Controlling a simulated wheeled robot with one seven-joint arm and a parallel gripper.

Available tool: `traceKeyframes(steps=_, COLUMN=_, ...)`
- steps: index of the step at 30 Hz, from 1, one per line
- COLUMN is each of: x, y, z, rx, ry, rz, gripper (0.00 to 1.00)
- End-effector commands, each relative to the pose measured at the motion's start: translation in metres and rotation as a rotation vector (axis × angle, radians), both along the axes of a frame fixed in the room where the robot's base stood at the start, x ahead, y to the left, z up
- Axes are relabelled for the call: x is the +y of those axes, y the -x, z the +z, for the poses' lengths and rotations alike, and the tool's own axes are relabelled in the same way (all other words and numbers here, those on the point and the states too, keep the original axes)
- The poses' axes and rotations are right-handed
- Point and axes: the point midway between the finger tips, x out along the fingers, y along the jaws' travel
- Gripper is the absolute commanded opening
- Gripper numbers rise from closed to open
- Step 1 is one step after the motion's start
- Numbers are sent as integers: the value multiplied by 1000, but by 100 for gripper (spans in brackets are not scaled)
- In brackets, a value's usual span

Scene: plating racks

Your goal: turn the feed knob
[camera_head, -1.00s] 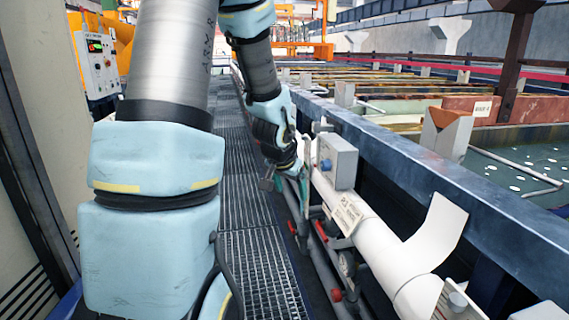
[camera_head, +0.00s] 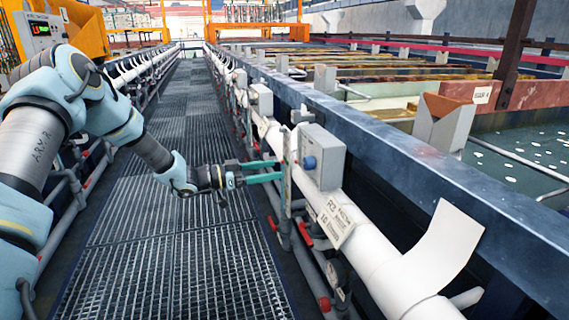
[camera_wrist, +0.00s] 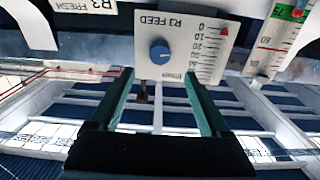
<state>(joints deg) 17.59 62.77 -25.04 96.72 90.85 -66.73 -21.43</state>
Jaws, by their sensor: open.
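In the wrist view a white panel (camera_wrist: 180,35) reads "R3 FEED" and carries a round blue knob (camera_wrist: 159,52). A scale from 0 upward with a red pointer (camera_wrist: 225,30) is at its right. My gripper (camera_wrist: 160,74) is open, its two green fingers apart, with their tips at the panel's lower part, either side of and below the knob. Nothing is between them. In the head view my gripper (camera_head: 279,171) reaches right to a thin upright plate (camera_head: 289,165), seen nearly edge-on. Contact cannot be told.
A grey box (camera_head: 322,155) with a blue round part stands just right of the fingers. A white pipe (camera_head: 375,250) with an R3 sign (camera_head: 336,222) runs along the tank edge (camera_head: 430,190). The grated walkway (camera_head: 185,235) is clear. Another gauge (camera_wrist: 275,45) sits right of the panel.

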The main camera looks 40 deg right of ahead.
Motion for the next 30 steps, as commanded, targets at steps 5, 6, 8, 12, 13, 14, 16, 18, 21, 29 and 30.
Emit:
traceKeyframes(steps=5, x=-29, y=12, z=3, rx=2, ry=-1, rz=0, gripper=80)
traceKeyframes(steps=6, x=-36, y=15, z=3, rx=1, ry=-1, rz=0, gripper=80)
traceKeyframes(steps=8, x=-47, y=19, z=3, rx=1, ry=-2, rz=1, gripper=80)
traceKeyframes(steps=12, x=-68, y=27, z=2, rx=1, ry=-3, rz=3, gripper=80)
traceKeyframes(steps=13, x=-72, y=28, z=2, rx=0, ry=-2, rz=3, gripper=80)
traceKeyframes(steps=14, x=-76, y=29, z=2, rx=0, ry=-2, rz=3, gripper=80)
traceKeyframes(steps=16, x=-82, y=32, z=2, rx=0, ry=-2, rz=2, gripper=80)
traceKeyframes(steps=18, x=-87, y=33, z=1, rx=-1, ry=-3, rz=4, gripper=80)
traceKeyframes(steps=21, x=-90, y=34, z=0, rx=0, ry=-3, rz=4, gripper=80)
traceKeyframes(steps=29, x=-91, y=35, z=0, rx=-1, ry=-3, rz=5, gripper=80)
traceKeyframes(steps=30, x=-91, y=35, z=0, rx=-1, ry=-3, rz=5, gripper=76)
